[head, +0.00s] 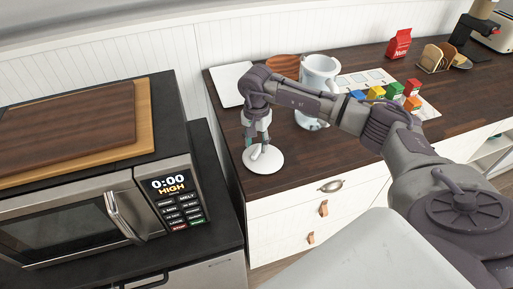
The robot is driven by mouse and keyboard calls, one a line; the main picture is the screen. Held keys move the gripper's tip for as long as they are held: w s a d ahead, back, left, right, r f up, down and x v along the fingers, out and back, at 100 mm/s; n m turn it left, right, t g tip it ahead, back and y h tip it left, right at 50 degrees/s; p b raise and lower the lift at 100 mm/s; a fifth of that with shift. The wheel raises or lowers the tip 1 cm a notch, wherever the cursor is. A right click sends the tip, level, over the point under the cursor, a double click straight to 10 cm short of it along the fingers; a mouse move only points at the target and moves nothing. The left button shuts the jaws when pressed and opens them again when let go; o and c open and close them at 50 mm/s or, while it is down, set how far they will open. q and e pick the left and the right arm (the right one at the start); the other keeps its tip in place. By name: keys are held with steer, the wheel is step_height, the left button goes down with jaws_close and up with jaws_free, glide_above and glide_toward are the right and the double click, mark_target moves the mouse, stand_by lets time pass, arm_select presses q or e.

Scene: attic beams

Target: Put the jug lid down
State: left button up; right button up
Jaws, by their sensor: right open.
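The jug lid (263,165), a round white disc, lies flat on the dark wooden counter near its front left corner. My right gripper (258,150) points down just over the lid, its fingers open around the middle of the lid. Whether the fingers touch it is too small to tell. The white jug (320,69) stands upright on the counter behind my right arm, which hides part of it. My left gripper is not in view.
A microwave (90,215) with wooden boards (75,125) on top stands at the left. A white board (231,83) and a brown round board (283,67) lie behind the arm. Several coloured boxes (394,90), a red packet (399,44) and a bread rack (436,58) stand to the right.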

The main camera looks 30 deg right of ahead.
mark_target(256, 150)
step_height(256, 150, up, 10)
steer(key=b, duration=0.2)
steer(key=shift+f, duration=0.2)
stand_by(0.3)
